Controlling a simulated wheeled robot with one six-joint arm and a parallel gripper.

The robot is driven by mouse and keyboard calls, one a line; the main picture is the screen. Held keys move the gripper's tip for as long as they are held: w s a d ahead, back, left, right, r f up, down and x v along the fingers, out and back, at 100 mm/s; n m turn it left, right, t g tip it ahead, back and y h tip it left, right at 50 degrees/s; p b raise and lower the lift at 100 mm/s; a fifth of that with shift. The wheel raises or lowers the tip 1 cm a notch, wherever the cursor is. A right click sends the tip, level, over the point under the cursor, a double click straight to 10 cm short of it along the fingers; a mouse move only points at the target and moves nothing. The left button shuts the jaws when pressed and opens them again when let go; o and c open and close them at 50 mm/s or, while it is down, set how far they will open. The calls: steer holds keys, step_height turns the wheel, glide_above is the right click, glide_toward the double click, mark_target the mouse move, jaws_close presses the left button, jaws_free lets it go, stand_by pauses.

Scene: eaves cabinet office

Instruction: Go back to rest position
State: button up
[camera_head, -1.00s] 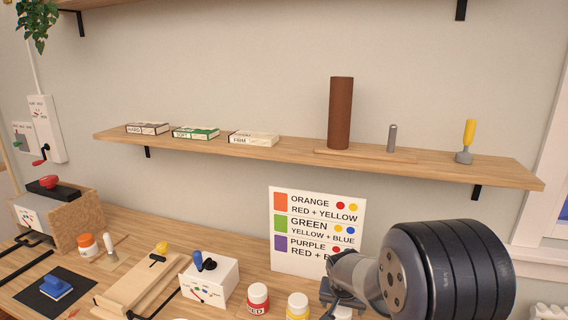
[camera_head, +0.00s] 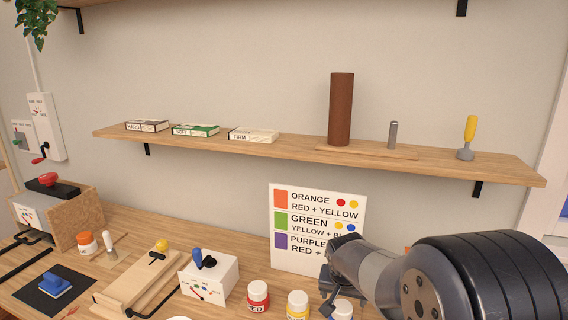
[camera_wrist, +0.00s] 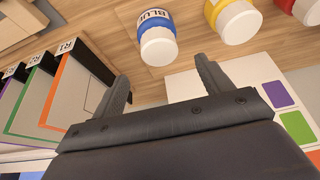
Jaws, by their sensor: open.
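My gripper (camera_wrist: 162,88) is open and empty in the wrist view, its two dark fingers spread apart above the wooden bench (camera_wrist: 120,25). The blue paint jar (camera_wrist: 157,38) lies beyond and between the fingertips in that view, apart from them. In the head view my gripper (camera_head: 330,285) is at the lower right, in front of the colour-mixing chart (camera_head: 300,256), partly covering its purple row. My dark arm fills the lower right corner.
Red (camera_head: 257,297) and yellow (camera_head: 298,305) paint jars stand left of my gripper. A white box with a blue lever (camera_head: 213,280) stands farther left. The shelf (camera_head: 290,152) above bears boxes, a brown cylinder (camera_head: 341,110) and a yellow-handled tool (camera_head: 470,130). Coloured folders (camera_wrist: 50,95) show at left.

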mark_target(342, 306)
steer(key=d+v, duration=0.1)
steer(key=v, duration=0.4)
steer(key=x, duration=0.7)
steer(key=a+x, duration=0.1)
steer(key=x, duration=0.2)
steer(key=shift+w+f, duration=0.15)
steer(key=shift+f, duration=0.3)
step_height(342, 306, up, 2)
steer(key=shift+r+p, duration=0.2)
steer(key=shift+p, duration=1.05)
steer(key=shift+r+p, duration=0.3)
steer(key=shift+p, duration=0.55)
step_height(342, 306, up, 5)
steer(key=p, duration=0.4)
steer(key=shift+p, duration=0.35)
